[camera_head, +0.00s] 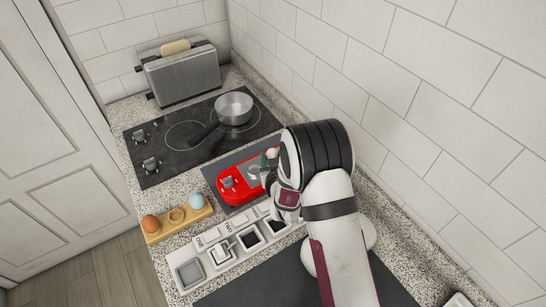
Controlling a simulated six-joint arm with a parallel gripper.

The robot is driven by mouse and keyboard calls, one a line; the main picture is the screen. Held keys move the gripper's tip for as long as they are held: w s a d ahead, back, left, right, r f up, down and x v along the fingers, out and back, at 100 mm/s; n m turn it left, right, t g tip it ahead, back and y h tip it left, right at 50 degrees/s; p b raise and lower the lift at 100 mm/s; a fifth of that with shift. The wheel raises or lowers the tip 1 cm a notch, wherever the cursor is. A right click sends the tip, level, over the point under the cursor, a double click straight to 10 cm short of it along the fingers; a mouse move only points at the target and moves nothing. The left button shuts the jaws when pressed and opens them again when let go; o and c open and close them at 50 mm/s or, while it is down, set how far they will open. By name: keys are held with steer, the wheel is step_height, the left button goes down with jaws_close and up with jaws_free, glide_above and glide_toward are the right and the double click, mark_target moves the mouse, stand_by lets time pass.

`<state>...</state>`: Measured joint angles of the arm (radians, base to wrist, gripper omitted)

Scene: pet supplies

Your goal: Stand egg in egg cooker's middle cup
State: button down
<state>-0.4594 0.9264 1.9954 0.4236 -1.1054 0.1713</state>
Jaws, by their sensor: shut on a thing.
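The red egg cooker (233,194) lies on a dark mat on the counter, in the middle of the view. My gripper (268,159) is over the cooker's right part, shut on a small pale egg (272,153), which shows only in part. My arm covers the cooker's right end, and the cups are too small and covered to tell apart. I cannot tell whether the egg touches a cup.
A wooden egg holder (180,228) has a brown egg (151,223), an empty middle hole and a blue egg (196,201). A pale compartment tray (222,263) lies in front. A black cooktop (160,143) with a saucepan (234,109) and a toaster (184,76) stand behind. A tiled wall is at right.

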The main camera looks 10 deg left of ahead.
steer(key=shift+c, duration=1.5)
jaws_free()
steer(key=s+d+r+m+g+h, duration=0.1)
steer(key=s+d+r+m+g, duration=0.25)
steer(key=s+d, duration=0.35)
steer(key=s+d+r+m+g+h, duration=0.2)
steer(key=s+d+r, duration=0.35)
steer(key=s, duration=0.25)
steer(key=s+d+r+m+g, duration=0.1)
steer(key=s+d+r+g, duration=0.1)
steer(key=s, duration=0.5)
steer(key=s+d+r+m+g, duration=0.2)
steer(key=s+g, duration=0.1)
steer(key=s, duration=0.5)
steer(key=s+d+r+m+g, duration=0.2)
steer(key=s+r, duration=0.1)
steer(key=s, duration=0.4)
steer(key=shift+s+d, duration=0.3)
steer(key=shift+s, duration=0.1)
